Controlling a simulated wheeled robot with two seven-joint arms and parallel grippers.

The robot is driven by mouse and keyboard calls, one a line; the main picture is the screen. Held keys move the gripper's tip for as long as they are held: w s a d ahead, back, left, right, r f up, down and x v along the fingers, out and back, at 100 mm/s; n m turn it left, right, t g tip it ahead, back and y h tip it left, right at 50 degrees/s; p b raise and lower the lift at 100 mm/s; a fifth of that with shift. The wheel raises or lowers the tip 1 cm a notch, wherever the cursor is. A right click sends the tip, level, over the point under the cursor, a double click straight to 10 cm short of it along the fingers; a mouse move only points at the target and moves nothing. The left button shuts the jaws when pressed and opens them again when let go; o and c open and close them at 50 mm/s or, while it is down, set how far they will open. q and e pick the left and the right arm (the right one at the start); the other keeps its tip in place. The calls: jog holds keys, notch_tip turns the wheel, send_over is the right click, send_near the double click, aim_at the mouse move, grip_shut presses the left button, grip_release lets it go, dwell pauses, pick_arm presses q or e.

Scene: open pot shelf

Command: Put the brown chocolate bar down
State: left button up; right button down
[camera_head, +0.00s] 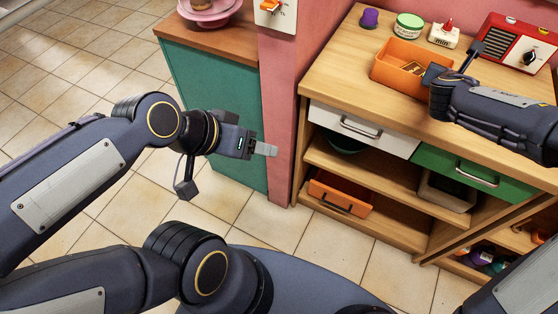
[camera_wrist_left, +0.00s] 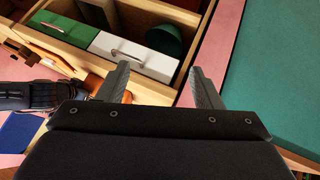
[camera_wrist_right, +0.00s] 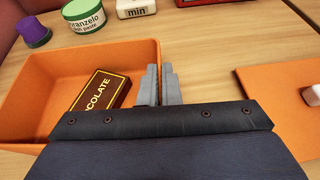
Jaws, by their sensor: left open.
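The brown chocolate bar (camera_wrist_right: 100,92) lies inside the orange bin (camera_wrist_right: 35,135) on the wooden counter, its gold lettering facing up. In the head view the bar (camera_head: 413,68) shows in the bin (camera_head: 400,85), partly hidden. My right gripper (camera_wrist_right: 162,85) is at the bin's right side, just right of the bar. Its fingers are nearly together, with no bar between them; any contact with the bin wall is unclear. It also shows in the head view (camera_head: 433,74). My left gripper (camera_head: 265,149) is open and empty in front of the cabinet; its spread fingers show in the left wrist view (camera_wrist_left: 162,85).
A purple-lidded jar (camera_head: 370,18), a green-lidded jar (camera_head: 408,26), a white timer (camera_head: 443,35) and a red radio (camera_head: 515,42) stand behind the bin. Below are a white drawer (camera_head: 350,128), a green drawer (camera_head: 470,172) and open shelves. A pink post (camera_head: 278,110) stands left.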

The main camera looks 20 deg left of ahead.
pick_arm(q)
jog(key=shift+n+g+y, duration=0.4)
jog(key=shift+n+g, duration=0.1)
jog(key=shift+n, duration=0.4)
jog(key=s+f, duration=0.1)
jog(key=s+a+f, duration=0.1)
jog(key=s, duration=0.2)
jog(key=shift+s+a+f, duration=0.3)
jog(key=shift+s+f, duration=0.05)
jog(key=shift+f, duration=0.05)
pick_arm(e)
jog(key=c, duration=1.6)
grip_release()
jog(key=shift+o, duration=0.2)
